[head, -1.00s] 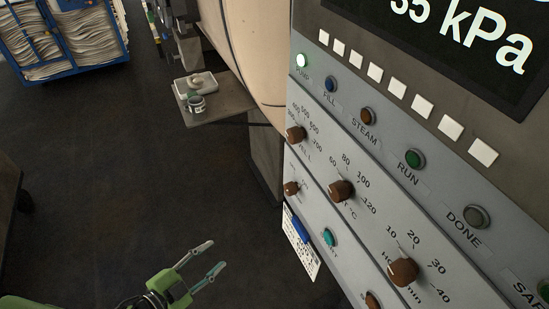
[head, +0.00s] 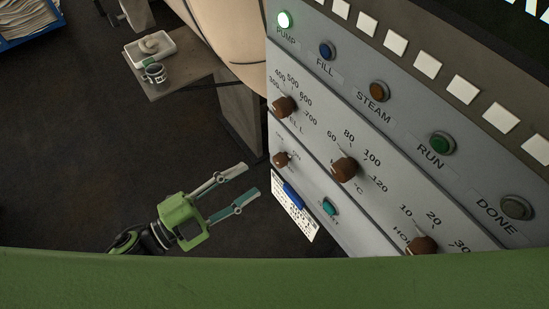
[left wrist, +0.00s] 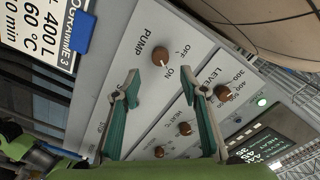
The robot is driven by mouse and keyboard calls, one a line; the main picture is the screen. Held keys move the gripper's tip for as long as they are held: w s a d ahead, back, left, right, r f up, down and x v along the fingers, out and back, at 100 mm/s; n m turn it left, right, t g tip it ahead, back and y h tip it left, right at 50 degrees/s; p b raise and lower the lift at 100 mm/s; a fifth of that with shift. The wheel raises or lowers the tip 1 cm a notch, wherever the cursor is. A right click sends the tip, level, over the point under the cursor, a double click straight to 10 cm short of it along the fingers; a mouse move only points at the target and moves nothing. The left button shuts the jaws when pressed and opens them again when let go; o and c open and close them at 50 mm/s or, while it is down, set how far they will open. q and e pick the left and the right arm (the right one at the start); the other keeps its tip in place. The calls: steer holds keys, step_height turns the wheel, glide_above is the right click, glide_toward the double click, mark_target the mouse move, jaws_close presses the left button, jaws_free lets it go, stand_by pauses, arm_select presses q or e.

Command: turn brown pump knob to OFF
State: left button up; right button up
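The brown pump knob (head: 281,159) is on the lower left of the grey control panel (head: 330,120). In the left wrist view the pump knob (left wrist: 160,57) sits under the word PUMP, between OFF and ON marks, with its pale pointer mark towards ON. My left gripper (head: 252,180) is open and empty, left of the knob and apart from it in the head view. In the left wrist view its two spread fingers (left wrist: 160,85) point at the panel, with the knob ahead of the gap. The right gripper is not in view.
The green PUMP lamp (head: 285,20) is lit. Brown level (head: 284,106) and temperature (head: 345,169) knobs are nearby. A card with a blue clip (head: 293,195) hangs below the pump knob. A small shelf (head: 190,75) holds a tray and cup.

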mark_target(276, 163)
arm_select(q)
steer(key=p+x, duration=0.2)
steer(key=x, duration=0.7)
steer(key=c, duration=1.1)
